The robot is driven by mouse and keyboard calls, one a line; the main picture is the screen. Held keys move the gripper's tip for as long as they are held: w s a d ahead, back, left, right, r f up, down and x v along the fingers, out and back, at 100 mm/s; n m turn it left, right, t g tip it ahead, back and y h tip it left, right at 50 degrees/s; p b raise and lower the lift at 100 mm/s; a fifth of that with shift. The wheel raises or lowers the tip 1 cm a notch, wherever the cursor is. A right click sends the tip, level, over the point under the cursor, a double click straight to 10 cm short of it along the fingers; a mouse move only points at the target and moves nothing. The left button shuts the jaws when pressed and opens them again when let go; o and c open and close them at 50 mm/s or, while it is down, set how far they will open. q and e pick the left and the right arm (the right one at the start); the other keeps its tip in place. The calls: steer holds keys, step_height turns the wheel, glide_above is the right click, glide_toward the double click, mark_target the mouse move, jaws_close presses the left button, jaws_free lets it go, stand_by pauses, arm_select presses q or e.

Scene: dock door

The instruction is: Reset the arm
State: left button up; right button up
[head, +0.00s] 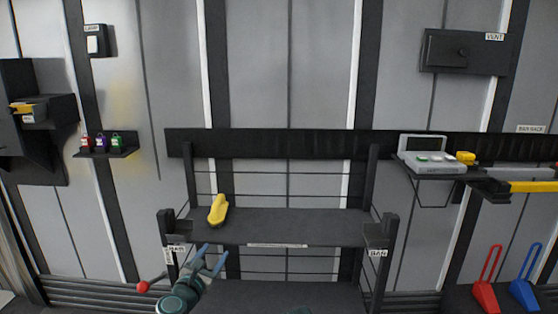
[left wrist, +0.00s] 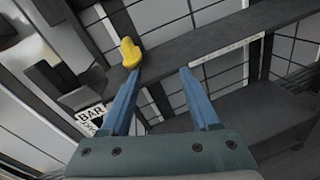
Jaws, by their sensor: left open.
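My left gripper (head: 211,252) is open, its two blue fingers pointing up in front of the left side of the shelf rack. In the left wrist view its fingers (left wrist: 158,74) are spread with nothing between them. A yellow object (head: 217,210) stands on the left end of the upper shelf, apart from the fingers in the head view. In the left wrist view the yellow object (left wrist: 130,53) appears just beyond the left fingertip. My right gripper is not seen.
The dark shelf rack (head: 290,228) has BAR labels on both sides. A red knob (head: 143,287) is left of my gripper. A small ledge (head: 108,153) holds small coloured items. A grey device (head: 430,161) sits on a right bracket. Red (head: 487,280) and blue (head: 525,280) handles stand lower right.

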arm_select(q)
steer(key=s+d+f+m+g+h, duration=0.2)
steer(key=s+d+f+m+g, duration=0.4)
steer(key=d+m, duration=0.4)
steer(key=s+d+f+m+g+h, duration=0.2)
steer(key=s+d+f+m+g, duration=0.3)
steer(key=d+f+m, duration=0.5)
steer(key=s+a+f+m+g+y, duration=0.2)
steer(key=s+a+m+g+y, duration=0.15)
steer(key=s+m, duration=0.35)
steer(key=s+a+f+m+g+y, duration=0.2)
steer(key=s+a+m+g+y, duration=0.15)
steer(key=s+m+y, duration=0.35)
step_height(320, 180, up, 28)
steer(key=w+t+h+p, duration=0.1)
steer(key=h+p, duration=0.1)
steer(key=p, duration=2.6)
steer(key=shift+a+f, duration=0.2)
steer(key=shift+a, duration=0.05)
